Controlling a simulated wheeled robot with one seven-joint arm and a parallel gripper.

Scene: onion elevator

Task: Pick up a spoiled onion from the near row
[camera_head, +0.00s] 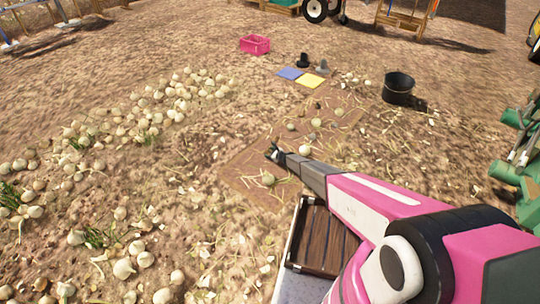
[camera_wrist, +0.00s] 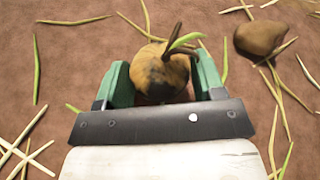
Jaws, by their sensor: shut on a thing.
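My gripper (camera_wrist: 160,82) is shut on a spoiled onion (camera_wrist: 162,68), with one green finger on each side of it. The onion is yellow-brown with dark patches, a dark stem and a green sprout. In the head view my gripper (camera_head: 274,154) is over the near part of the brown mat (camera_head: 243,168), and the held onion cannot be made out there. Whether the onion touches the mat is not clear. A second brown onion (camera_wrist: 260,38) lies to the right in the wrist view, apart from the fingers.
Pale onions (camera_head: 268,179) lie along the mat among green and straw-coloured scraps. A blue sheet (camera_head: 289,73), a yellow sheet (camera_head: 310,80), a pink crate (camera_head: 255,44) and a black bucket (camera_head: 398,88) stand farther back. Onion heaps (camera_head: 185,90) cover the soil at left. Green machinery (camera_head: 520,160) is at right.

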